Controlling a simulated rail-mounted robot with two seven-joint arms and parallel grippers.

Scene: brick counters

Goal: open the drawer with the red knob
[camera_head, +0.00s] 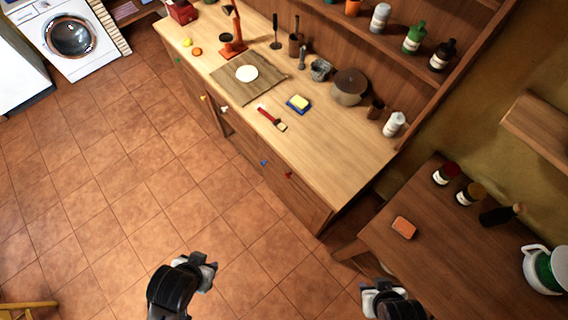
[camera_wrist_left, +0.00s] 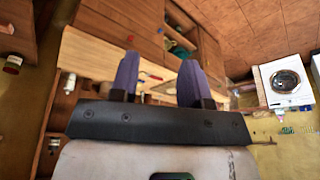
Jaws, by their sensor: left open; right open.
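The red knob (camera_head: 289,175) is on the front of the wooden counter, on the drawer (camera_head: 300,192) nearest the counter's right end. The drawer looks closed. A blue knob (camera_head: 263,162) is just left of it. My left gripper (camera_head: 212,272) is over the tiled floor, well short of the counter front. In the left wrist view its two purple fingers (camera_wrist_left: 158,75) are apart with nothing held between them. My right gripper (camera_head: 374,288) is open and empty at the bottom, near the dark side table, well away from the knob.
White (camera_head: 224,109), yellow (camera_head: 203,98) and green (camera_head: 178,61) knobs are farther left along the front. A side table (camera_head: 450,240) stands right. The floor before the drawers is clear.

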